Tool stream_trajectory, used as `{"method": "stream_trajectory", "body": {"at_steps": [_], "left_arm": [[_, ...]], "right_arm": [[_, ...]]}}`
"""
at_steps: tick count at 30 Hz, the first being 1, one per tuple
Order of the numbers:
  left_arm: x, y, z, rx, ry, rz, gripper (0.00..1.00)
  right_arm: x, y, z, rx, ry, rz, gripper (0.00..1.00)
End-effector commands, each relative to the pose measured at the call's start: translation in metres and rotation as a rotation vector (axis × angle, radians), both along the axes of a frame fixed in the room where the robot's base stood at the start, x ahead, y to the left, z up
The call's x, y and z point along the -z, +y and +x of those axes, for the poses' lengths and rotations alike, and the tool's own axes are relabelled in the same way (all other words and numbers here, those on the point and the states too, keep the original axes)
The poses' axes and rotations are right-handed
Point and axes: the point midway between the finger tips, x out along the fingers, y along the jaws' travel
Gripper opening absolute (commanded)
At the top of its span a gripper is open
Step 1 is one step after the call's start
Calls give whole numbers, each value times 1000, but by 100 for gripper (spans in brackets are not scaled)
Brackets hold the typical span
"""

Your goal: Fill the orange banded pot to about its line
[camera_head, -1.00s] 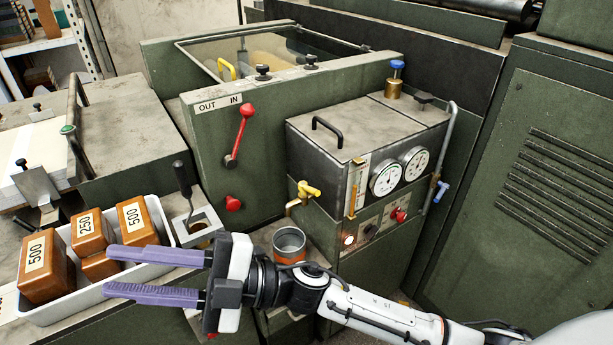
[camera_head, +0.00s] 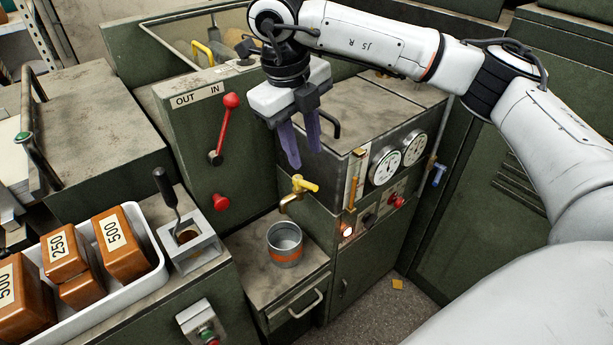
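The orange banded pot (camera_head: 285,247) is a grey metal can with an orange band. It stands upright on a small ledge (camera_head: 262,277) below the brass tap (camera_head: 291,199), which has a yellow handle (camera_head: 305,184). I see no liquid in the pot, but its bottom is hard to make out. My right gripper (camera_head: 301,150) hangs above the tap, its purple fingers pointing down with a narrow gap between them. It is apart from the tap and holds nothing that I can see. My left gripper is not in view.
Left of the pot, a white tray (camera_head: 163,268) holds several orange-brown numbered blocks. The grey machine box (camera_head: 365,130) with gauges (camera_head: 385,167) stands right of the tap. A red lever (camera_head: 225,128) is on the green panel. Open space lies in front of the pot.

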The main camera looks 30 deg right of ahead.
Motion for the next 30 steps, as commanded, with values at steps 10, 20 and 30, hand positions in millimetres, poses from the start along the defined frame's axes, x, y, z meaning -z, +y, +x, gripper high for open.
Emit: {"method": "stream_trajectory", "body": {"at_steps": [10, 20, 30], "left_arm": [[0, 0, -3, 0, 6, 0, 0], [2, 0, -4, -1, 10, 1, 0], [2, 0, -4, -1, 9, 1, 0]], "right_arm": [[62, -10, 0, -2, 6, 3, 30], [93, -15, 2, -6, 3, 6, 30], [94, -15, 2, -5, 3, 6, 17]]}}
